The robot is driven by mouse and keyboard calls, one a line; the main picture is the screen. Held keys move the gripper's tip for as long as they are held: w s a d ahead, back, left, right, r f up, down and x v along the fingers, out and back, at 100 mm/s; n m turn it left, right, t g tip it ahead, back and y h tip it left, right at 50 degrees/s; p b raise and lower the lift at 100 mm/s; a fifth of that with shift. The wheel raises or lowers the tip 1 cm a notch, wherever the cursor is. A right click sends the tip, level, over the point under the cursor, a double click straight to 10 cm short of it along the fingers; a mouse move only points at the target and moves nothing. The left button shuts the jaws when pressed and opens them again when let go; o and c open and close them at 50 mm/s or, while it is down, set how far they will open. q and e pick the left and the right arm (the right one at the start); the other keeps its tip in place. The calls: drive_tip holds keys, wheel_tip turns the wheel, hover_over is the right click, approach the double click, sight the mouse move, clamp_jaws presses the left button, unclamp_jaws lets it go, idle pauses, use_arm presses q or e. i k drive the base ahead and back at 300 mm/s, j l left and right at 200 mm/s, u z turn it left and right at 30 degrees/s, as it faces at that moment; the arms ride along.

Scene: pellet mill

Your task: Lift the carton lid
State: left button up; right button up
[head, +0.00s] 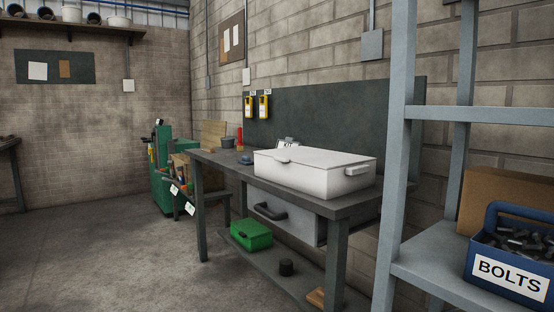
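A white lidded box (315,174), which looks like the carton, sits on the dark workbench (228,167) against the block wall. Its flat lid (313,157) lies shut on top. A small tab (283,160) shows at the lid's front edge and a handle (357,171) on the box's right end. Neither of my grippers shows in the head view.
A grey shelf rack (397,160) stands close on the right, with a blue bin (511,284) labelled BOLTS and a brown cardboard box (497,196). A green case (251,234) is on the bench's lower shelf. The concrete floor (110,250) at left is clear.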

sight(327, 159)
drive_tip(key=i+j+z, duration=0.1)
drive_tip(key=j, duration=0.25)
drive_tip(key=i+j, duration=0.3)
drive_tip(key=i+j+z, duration=0.15)
drive_tip(key=j, duration=0.2)
drive_tip(key=i+j+z, duration=0.1)
drive_tip(key=j, duration=0.3)
drive_tip(key=i+j+z, duration=0.1)
drive_tip(key=i+j, duration=0.3)
drive_tip(key=j, duration=0.35)
drive_tip(key=z, duration=0.05)
